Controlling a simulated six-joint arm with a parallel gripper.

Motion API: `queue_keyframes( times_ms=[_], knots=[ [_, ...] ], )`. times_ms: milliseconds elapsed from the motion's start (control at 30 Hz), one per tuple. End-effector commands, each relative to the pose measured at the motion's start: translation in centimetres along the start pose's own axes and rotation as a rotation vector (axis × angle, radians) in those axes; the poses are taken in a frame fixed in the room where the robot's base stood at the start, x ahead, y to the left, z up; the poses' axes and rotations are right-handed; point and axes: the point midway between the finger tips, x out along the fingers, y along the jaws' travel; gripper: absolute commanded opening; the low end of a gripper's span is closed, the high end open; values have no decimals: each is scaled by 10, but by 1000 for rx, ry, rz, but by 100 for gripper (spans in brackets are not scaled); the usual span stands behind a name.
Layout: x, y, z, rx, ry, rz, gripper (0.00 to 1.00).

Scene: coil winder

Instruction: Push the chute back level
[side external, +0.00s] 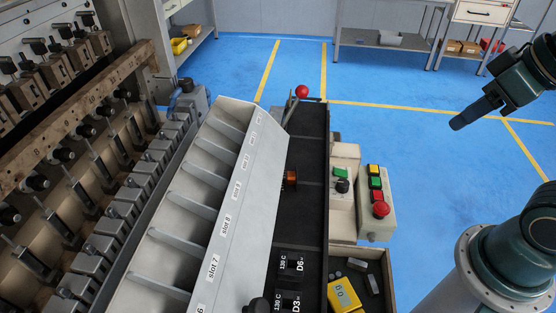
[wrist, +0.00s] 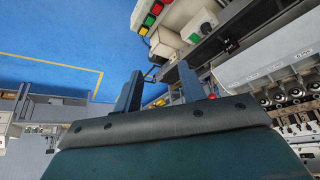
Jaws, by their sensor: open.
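The chute (side external: 240,185) is a long, light grey slotted piece with several dividers and slot labels, in the middle of the side external view. It sits tilted beside a dark tray (side external: 308,215). A red-knobbed lever (side external: 301,92) stands at the chute's far end. My gripper (side external: 462,119) is in the air at the upper right, well away from the chute and touching nothing. In the wrist view, its two dark fingers stand apart with nothing between them.
A button box (side external: 376,200) with a red knob stands right of the tray. Black labelled blocks (side external: 292,266) lie in the tray, and a bin (side external: 375,285) holds a yellow item. The winder's wooden rail (side external: 75,120) runs along the left. Blue floor is clear between the box and my arm.

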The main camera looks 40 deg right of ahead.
Motion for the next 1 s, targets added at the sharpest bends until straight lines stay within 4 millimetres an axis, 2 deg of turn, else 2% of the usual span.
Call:
queue_keyframes(
  times_ms=[33, 200, 367, 467, 700, 1000],
  knots=[
    [0, 0, 0, -2, 0, -1, 30],
    [0, -6, -9, -55, 4, -20, 0],
    [2, -26, -29, -210, 17, -75, 0],
    [4, -45, -48, -356, 34, -130, 0],
    [10, -110, -92, -768, 111, -298, 0],
    [16, -204, -125, -1249, 265, -531, 0]
  ],
)
